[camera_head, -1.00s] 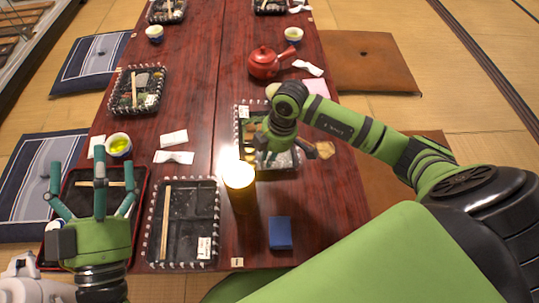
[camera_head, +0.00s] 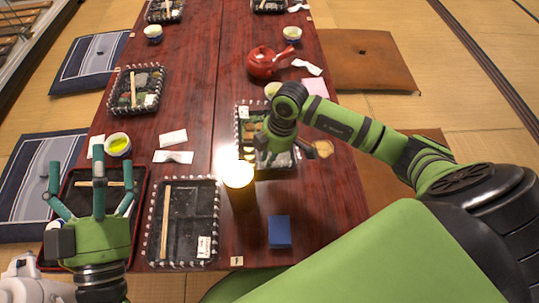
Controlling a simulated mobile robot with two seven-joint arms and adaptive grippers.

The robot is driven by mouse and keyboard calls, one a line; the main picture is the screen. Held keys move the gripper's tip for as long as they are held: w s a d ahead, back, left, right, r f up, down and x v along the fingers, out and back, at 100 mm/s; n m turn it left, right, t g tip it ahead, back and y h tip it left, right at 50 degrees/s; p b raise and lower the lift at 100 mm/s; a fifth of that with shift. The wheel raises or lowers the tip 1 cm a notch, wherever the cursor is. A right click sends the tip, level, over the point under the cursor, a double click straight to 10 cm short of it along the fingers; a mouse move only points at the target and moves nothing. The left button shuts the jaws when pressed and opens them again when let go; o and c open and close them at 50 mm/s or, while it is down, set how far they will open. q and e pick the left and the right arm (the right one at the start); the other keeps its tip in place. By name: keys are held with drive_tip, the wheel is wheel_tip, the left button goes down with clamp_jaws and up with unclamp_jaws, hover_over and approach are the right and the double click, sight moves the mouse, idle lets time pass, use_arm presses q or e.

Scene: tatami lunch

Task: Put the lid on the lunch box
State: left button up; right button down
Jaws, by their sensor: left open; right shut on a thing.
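A lunch box (camera_head: 240,112) with a black and white rim stands at the right side of the table, with food inside. My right gripper (camera_head: 277,153) points down over it and covers much of its right side. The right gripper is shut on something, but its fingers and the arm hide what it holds. My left gripper (camera_head: 98,178) is open and empty, fingers spread, over a dark red tray (camera_head: 142,195) at the front left. I cannot clearly make out a separate lid.
A black compartment box (camera_head: 190,226) with chopsticks lies at the front centre. A glowing lamp (camera_head: 239,185), a blue block (camera_head: 279,231) and a tan piece (camera_head: 323,148) are near my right arm.

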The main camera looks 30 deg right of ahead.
drive_tip(key=shift+s+a+f, duration=0.1)
drive_tip(key=shift+s+f, duration=0.05)
drive_tip(key=shift+f, duration=0.95)
idle(0.7)
drive_tip(key=shift+f, duration=0.4)
idle(0.7)
drive_tip(key=c, duration=1.2)
unclamp_jaws()
drive_tip(key=shift+c, duration=0.2)
drive_tip(key=shift+d, duration=0.2)
drive_tip(key=o, duration=0.6)
drive_tip(key=shift+r, duration=0.15)
